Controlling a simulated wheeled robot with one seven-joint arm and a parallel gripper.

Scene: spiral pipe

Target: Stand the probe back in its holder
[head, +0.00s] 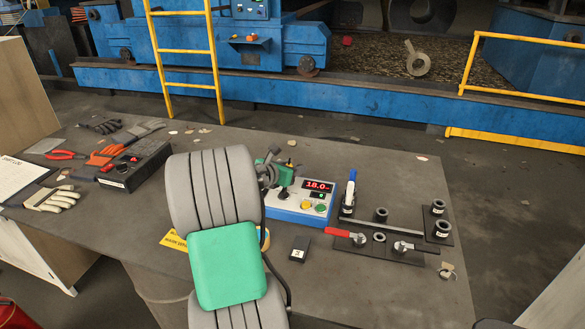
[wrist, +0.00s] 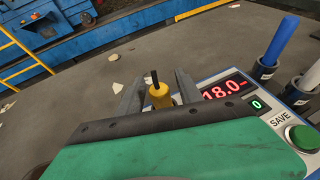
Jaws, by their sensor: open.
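A red-handled tool (head: 345,235) lies on the dark plate on the bench; I cannot tell if it is the probe. My gripper (wrist: 158,92) is open at the back of the control box (head: 300,203). A yellow piece with a dark stem (wrist: 160,96) shows between its fingers; contact cannot be told.
The control box shows a red 18.0 and has a green button (wrist: 304,138). A silver clamp-like part (head: 403,247) and a small dark block (head: 299,248) lie near. Gloves (head: 52,198), pliers (head: 66,155) and a black case (head: 136,165) fill the left.

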